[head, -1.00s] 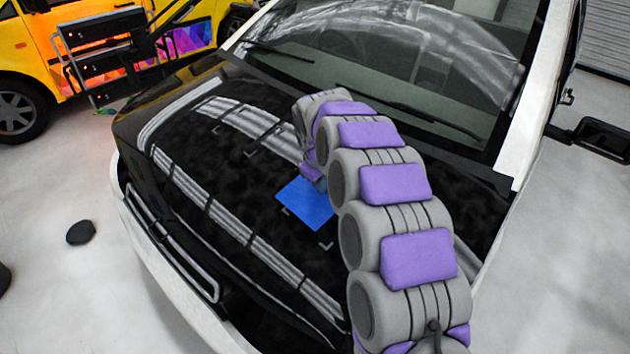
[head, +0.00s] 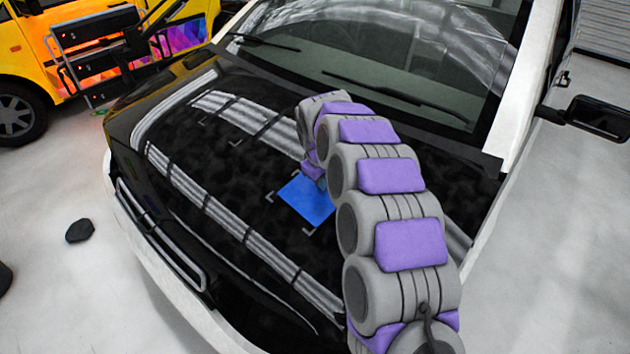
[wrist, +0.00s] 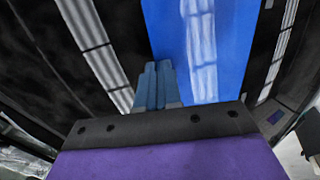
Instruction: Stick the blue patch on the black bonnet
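The blue patch (head: 306,202) is a flat square over the middle of the black bonnet (head: 215,170). It sits inside pale corner marks (head: 270,197). I cannot tell whether it touches the bonnet or hovers just above. In the wrist view the patch (wrist: 215,45) shows glossy, with light streaks reflected in it. My gripper (wrist: 158,75) has its two blue-grey fingers close together at the patch's near left edge, and appears shut on it. In the head view my arm hides the patch's right corner and most of the gripper.
A second set of corner marks (head: 221,128) lies further left on the bonnet. The windscreen (head: 390,60) and wipers rise behind it. A side mirror (head: 597,117) sticks out at right. A yellow vehicle (head: 30,50) stands at back left. A dark disc (head: 80,230) lies on the floor.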

